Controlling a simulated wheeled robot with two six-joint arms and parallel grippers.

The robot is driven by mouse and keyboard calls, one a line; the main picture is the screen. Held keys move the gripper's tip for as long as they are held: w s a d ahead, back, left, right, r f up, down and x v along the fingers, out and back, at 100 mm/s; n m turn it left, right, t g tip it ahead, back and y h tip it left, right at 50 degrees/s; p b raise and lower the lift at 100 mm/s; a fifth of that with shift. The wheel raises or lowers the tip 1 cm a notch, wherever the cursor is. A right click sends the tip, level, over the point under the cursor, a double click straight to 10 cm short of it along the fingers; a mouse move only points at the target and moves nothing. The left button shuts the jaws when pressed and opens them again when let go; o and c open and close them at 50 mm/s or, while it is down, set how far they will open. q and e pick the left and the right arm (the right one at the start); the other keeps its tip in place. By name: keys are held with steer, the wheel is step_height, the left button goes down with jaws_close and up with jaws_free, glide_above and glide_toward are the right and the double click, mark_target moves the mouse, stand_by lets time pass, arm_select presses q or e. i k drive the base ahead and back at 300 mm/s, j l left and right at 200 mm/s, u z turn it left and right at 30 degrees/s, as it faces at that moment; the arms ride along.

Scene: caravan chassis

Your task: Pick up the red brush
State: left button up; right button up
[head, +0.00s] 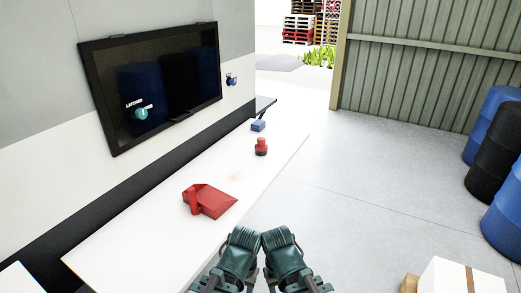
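The red brush (261,147) appears to be the small red piece with a rounded knob and a dark underside, standing on the white counter (150,240). A red dustpan (212,201) lies nearer on the same counter. My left gripper (241,245) and my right gripper (282,246) are side by side at the bottom of the head view, nearer than the counter items and apart from them. Their fingers are not clear, so I cannot tell whether they are open; no held object shows.
A dark framed window (160,80) is on the wall at left. Blue barrels (503,225) and a black barrel (490,170) stand at right. A white box (460,277) is at lower right.

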mark_target(262, 148)
steer(key=i+l+z, duration=0.15)
steer(key=i, duration=0.6)
steer(key=i+l+z, duration=0.15)
steer(key=i, duration=0.65)
